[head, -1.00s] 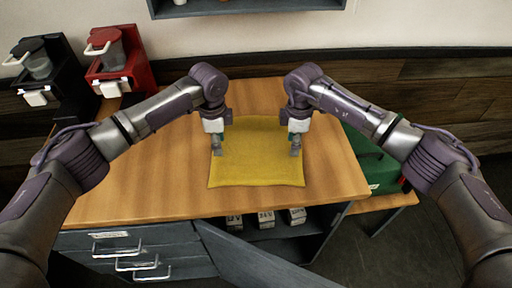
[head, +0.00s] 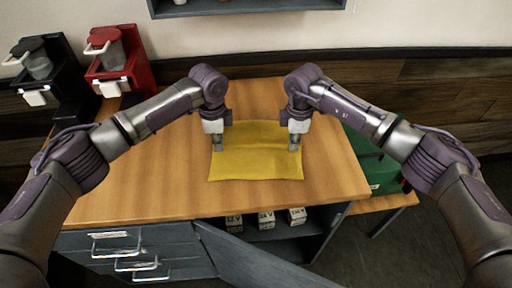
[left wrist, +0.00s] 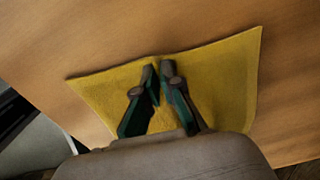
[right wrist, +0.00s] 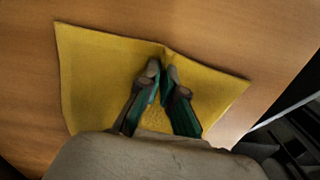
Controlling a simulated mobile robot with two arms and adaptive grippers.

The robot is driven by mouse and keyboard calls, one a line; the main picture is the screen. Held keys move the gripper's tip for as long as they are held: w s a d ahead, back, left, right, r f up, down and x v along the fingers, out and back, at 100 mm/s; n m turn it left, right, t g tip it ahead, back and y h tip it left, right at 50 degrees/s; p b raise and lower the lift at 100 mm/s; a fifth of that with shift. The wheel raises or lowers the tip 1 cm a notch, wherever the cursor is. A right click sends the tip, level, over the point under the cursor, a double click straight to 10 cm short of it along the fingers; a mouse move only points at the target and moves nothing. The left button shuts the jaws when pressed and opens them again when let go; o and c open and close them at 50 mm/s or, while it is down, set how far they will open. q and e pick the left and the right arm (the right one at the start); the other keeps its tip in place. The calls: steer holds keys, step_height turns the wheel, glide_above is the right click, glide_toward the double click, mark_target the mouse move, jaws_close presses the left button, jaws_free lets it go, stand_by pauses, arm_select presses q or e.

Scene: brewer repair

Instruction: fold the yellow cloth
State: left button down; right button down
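The yellow cloth (head: 256,160) lies on the wooden counter, spread out, with slight creases. My left gripper (head: 218,145) points down at the cloth's left side. In the left wrist view its fingertips (left wrist: 160,72) are close together on the cloth (left wrist: 230,75), which puckers between them and the edge. My right gripper (head: 294,144) points down at the cloth's right side. In the right wrist view its fingertips (right wrist: 162,72) are also close together, with a raised crease in the cloth (right wrist: 95,75) running to the edge. The fabric right between the fingertips is partly hidden.
The wooden counter (head: 145,175) is clear around the cloth. A black brewer (head: 45,75) and a red brewer (head: 118,65) stand at the back left. A cabinet door (head: 255,262) hangs open below, showing small boxes (head: 266,218). A green case (head: 375,165) is at the right.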

stand_by(0.4)
